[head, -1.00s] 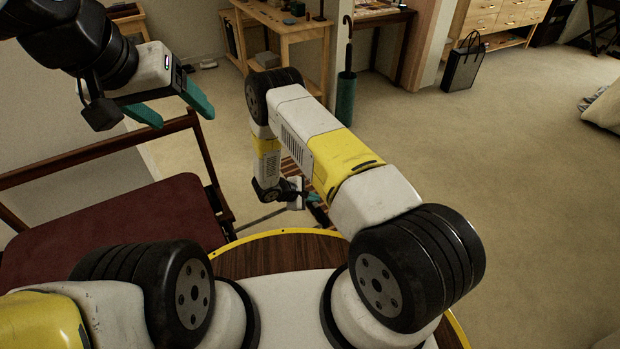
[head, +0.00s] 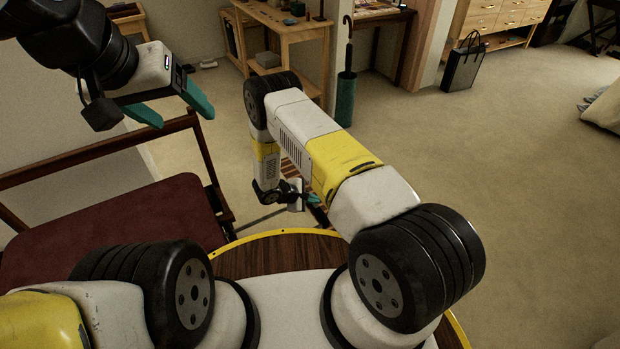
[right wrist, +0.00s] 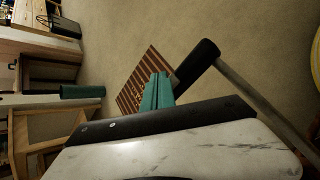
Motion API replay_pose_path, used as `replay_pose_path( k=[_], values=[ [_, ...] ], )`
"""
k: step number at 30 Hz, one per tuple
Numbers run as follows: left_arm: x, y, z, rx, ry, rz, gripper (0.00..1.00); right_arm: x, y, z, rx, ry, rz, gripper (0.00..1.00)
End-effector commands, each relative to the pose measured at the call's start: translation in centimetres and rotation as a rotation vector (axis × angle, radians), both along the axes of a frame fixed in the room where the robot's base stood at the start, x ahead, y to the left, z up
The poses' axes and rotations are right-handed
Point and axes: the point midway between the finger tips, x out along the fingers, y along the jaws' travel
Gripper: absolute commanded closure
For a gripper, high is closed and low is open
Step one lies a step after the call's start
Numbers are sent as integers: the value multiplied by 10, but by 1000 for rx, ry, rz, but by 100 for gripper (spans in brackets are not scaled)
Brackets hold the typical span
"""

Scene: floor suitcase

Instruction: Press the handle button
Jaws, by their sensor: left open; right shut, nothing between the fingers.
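A metal handle rod (right wrist: 255,105) with a black grip (right wrist: 197,62) at its end slants across the right wrist view. The rod (head: 262,218) also shows in the head view, low beside my right forearm. My right gripper (right wrist: 157,90) has its teal fingers shut and empty, just left of the black grip. Whether they touch the grip I cannot tell. The right gripper (head: 311,198) is small and partly hidden by my arm in the head view. No button can be made out. My left gripper (head: 172,107) is open and empty, raised at the upper left.
A striped slatted mat (right wrist: 135,85) lies on the floor beyond the right fingers. A dark-red seat with a wooden frame (head: 110,232) stands at the left. An umbrella in a green stand (head: 346,98), wooden tables (head: 285,30) and a black bag (head: 463,68) stand farther back. Carpet at right is clear.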

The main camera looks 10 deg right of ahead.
Motion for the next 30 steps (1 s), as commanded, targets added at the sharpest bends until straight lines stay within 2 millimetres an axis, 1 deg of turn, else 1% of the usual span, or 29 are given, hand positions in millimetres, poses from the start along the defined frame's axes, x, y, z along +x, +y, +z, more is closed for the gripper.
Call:
replay_pose_path(
  k=[30],
  values=[
    [0, 0, 0, 0, 0, 0, 28, 0, 0, -9, 0, -1, -1, 100]
  ],
)
